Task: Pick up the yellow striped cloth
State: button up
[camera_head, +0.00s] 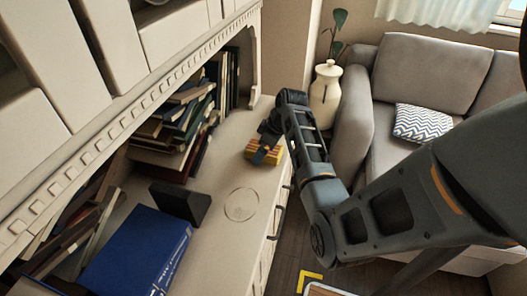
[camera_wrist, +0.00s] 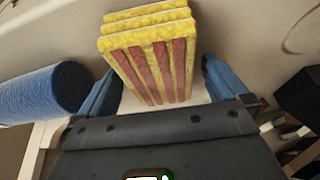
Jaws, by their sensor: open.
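The yellow striped cloth (camera_head: 278,153) lies on the cream counter near the stacked books, partly hidden by my gripper (camera_head: 266,146) in the head view. In the wrist view the cloth (camera_wrist: 150,62) is a thick folded block, yellow with red stripes on its near face. My gripper (camera_wrist: 160,84) is open, with one blue finger on the left of the cloth and one on the right. The cloth shows between the fingers and a little beyond them. I cannot tell whether either finger touches it.
A blue roll (camera_wrist: 42,92) lies left of the gripper in the wrist view. Stacked books (camera_head: 178,125) stand behind the cloth under the shelf. A black block (camera_head: 180,203) and a blue book (camera_head: 140,252) lie nearer. The counter around the thin ring (camera_head: 241,190) is clear.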

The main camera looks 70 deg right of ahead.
jog(key=shift+f, duration=0.2)
jog(key=shift+c, duration=0.2)
jog(key=c, duration=1)
jog(key=shift+o, duration=0.2)
jog(key=shift+r, duration=0.1)
jog(key=shift+r, duration=0.6)
notch_tip(320, 180, up, 3)
jog(key=shift+d+r+b, duration=0.1)
jog(key=shift+b, duration=0.35)
jog(key=s+d+r+b, duration=0.1)
jog(key=s+d+r, duration=0.4)
jog(key=s, duration=0.5)
jog(key=shift+v, duration=0.95)
jog(key=shift+w, duration=0.1)
